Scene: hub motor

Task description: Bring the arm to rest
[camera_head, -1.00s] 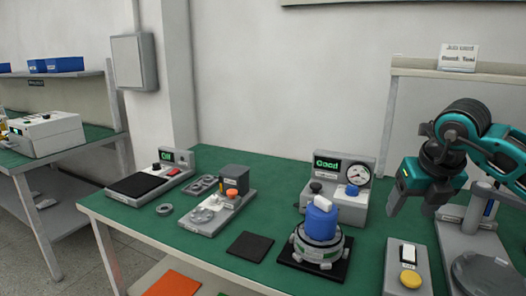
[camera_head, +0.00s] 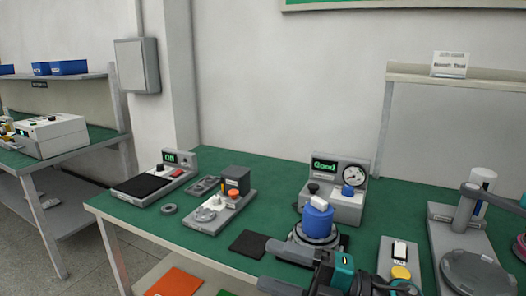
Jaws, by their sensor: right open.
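My right gripper (camera_head: 267,265) is low at the bottom of the view, fingers pointing left. It is open, with nothing visible between its fingers. It covers the lower front of the hub motor (camera_head: 318,240), a round grey body with a blue block (camera_head: 318,221) and a white piece on top. Whether the gripper touches the motor, I cannot tell. The motor stands in front of a grey tester (camera_head: 337,205) with a dial and a green "Good" display. My left gripper is not in view.
On the green bench (camera_head: 275,185) are a black square pad (camera_head: 251,244), a grey fixture (camera_head: 219,210), a scale-like device (camera_head: 146,186) and a switch box with a yellow button (camera_head: 400,272). A grey stand (camera_head: 465,235) is at the right. The bench's back middle is clear.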

